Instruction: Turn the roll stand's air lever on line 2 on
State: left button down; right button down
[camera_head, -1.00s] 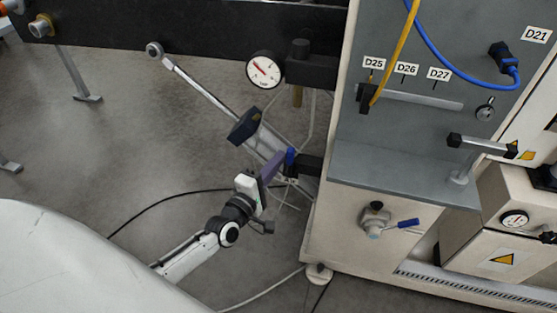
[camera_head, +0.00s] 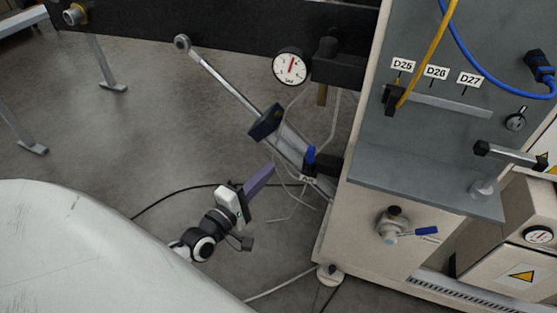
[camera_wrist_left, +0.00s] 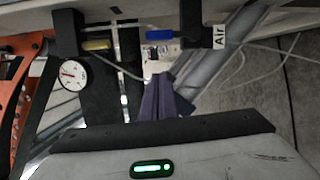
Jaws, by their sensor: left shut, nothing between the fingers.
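The air lever (camera_head: 310,155) is a small blue handle beside the dark block at the cabinet's left edge, and it stands upright in the head view. My right gripper is not in view. No line number is readable.
A round gauge (camera_head: 291,67) hangs beside the dark beam, its red needle pointing up. A grey cylinder (camera_head: 297,145) slants behind the lever. A second blue-handled valve (camera_head: 393,228) sits on the cabinet front. Thin cables hang near the lever. Open floor (camera_head: 170,130) lies left.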

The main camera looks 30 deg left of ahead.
pick_arm(q)
jog(key=shift+s, duration=1.1)
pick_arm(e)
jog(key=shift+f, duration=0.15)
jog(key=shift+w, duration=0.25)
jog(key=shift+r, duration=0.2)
